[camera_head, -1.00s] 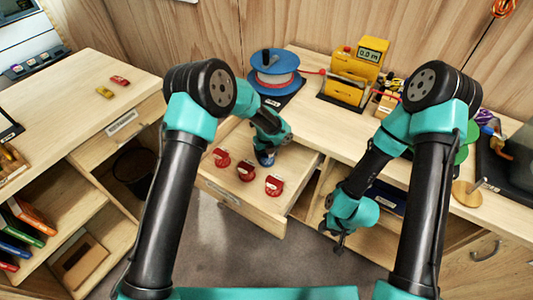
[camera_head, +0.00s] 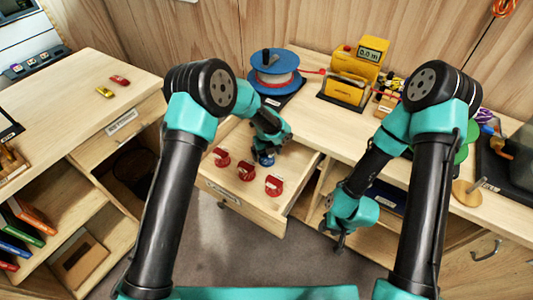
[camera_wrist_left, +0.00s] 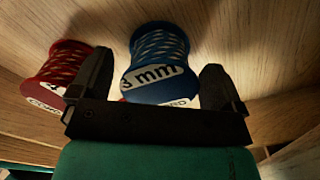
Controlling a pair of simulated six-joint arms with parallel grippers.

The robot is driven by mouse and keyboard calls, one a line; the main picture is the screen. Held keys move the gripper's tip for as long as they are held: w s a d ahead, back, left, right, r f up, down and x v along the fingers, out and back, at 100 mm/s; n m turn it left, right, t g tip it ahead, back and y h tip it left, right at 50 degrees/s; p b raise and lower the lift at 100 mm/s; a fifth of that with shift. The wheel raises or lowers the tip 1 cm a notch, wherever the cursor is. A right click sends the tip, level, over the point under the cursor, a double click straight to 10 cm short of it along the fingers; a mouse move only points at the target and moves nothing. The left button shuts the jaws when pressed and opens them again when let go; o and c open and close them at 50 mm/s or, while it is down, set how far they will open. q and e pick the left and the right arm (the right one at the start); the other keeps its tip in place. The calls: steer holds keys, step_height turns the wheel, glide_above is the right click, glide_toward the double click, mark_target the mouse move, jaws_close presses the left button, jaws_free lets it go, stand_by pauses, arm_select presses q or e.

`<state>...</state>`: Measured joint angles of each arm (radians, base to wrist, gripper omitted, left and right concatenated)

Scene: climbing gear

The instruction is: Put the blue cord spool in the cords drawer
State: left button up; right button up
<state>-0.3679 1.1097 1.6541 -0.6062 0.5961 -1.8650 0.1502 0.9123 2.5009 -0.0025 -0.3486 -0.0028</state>
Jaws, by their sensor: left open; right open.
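The blue cord spool (camera_head: 266,160) stands in the open drawer (camera_head: 255,205), near its back right, behind the red spools. My left gripper (camera_head: 268,148) is right above it in the head view and partly covers it. In the left wrist view the blue spool (camera_wrist_left: 160,65), marked "3 mm", lies between the two spread fingers of my left gripper (camera_wrist_left: 155,82). Whether either finger touches it cannot be seen. My right gripper (camera_head: 339,243) is open and empty, hanging low to the right of the drawer.
Three red spools (camera_head: 246,173) stand in the drawer; one red spool (camera_wrist_left: 60,75) is beside the left finger in the wrist view. A large blue reel (camera_head: 275,68) and a yellow device (camera_head: 345,88) stand on the bench above. Shelves with books are at the left.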

arm_select(q)
step_height(320, 180, up, 12)
stand_by(0.6)
